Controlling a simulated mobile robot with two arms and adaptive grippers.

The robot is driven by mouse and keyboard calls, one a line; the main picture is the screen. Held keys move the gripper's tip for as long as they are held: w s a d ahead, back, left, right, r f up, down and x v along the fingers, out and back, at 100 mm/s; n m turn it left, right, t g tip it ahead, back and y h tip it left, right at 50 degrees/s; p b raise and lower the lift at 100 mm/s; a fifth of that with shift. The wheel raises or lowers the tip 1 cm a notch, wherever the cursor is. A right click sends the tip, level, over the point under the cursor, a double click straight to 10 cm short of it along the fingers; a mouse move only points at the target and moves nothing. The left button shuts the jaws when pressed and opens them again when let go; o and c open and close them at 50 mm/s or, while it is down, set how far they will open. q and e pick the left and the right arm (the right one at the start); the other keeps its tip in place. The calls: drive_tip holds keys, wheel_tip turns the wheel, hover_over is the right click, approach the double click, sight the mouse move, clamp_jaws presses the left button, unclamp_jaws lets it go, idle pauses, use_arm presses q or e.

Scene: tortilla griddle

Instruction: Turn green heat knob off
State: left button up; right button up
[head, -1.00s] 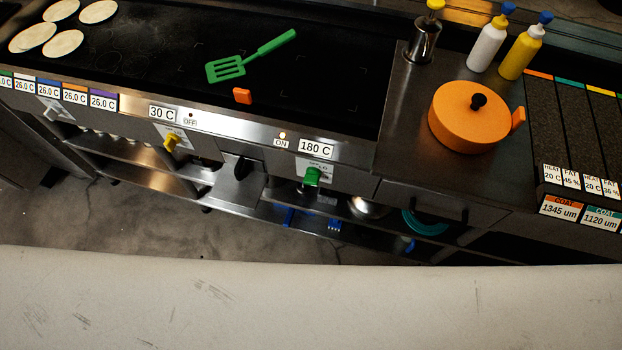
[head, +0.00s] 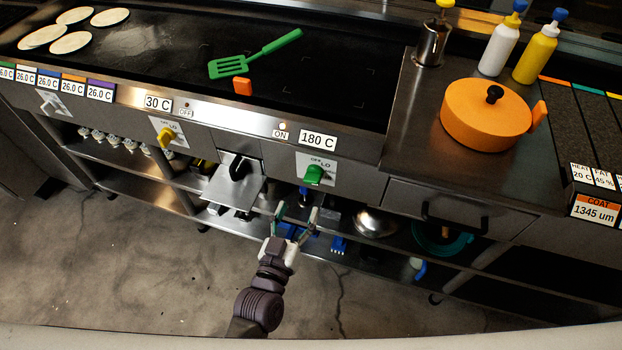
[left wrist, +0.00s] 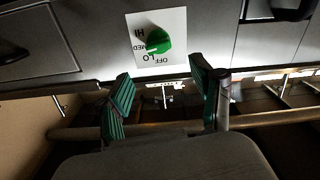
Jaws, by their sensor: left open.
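The green heat knob (head: 314,174) is on the front panel of the griddle, under the 180 C display (head: 318,139) and the ON label (head: 280,134). In the left wrist view the green knob (left wrist: 158,41) sits on its white dial plate, above and beyond the fingers. My left gripper (head: 296,214) is open and empty, in front of and below the knob, not touching it. Its two green-padded fingers (left wrist: 165,100) are spread apart in the left wrist view. My right gripper is not in view.
A drawer handle (head: 455,218) is to the right. A lower shelf holds a metal bowl (head: 375,222). A green spatula (head: 228,67) lies on the griddle.

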sight(310, 182)
use_arm(q)
drive_tip(key=x, duration=1)
drive_tip(key=shift+w+d+f, duration=0.1)
drive_tip(key=shift+w, duration=0.05)
drive_tip(key=c, duration=1.1)
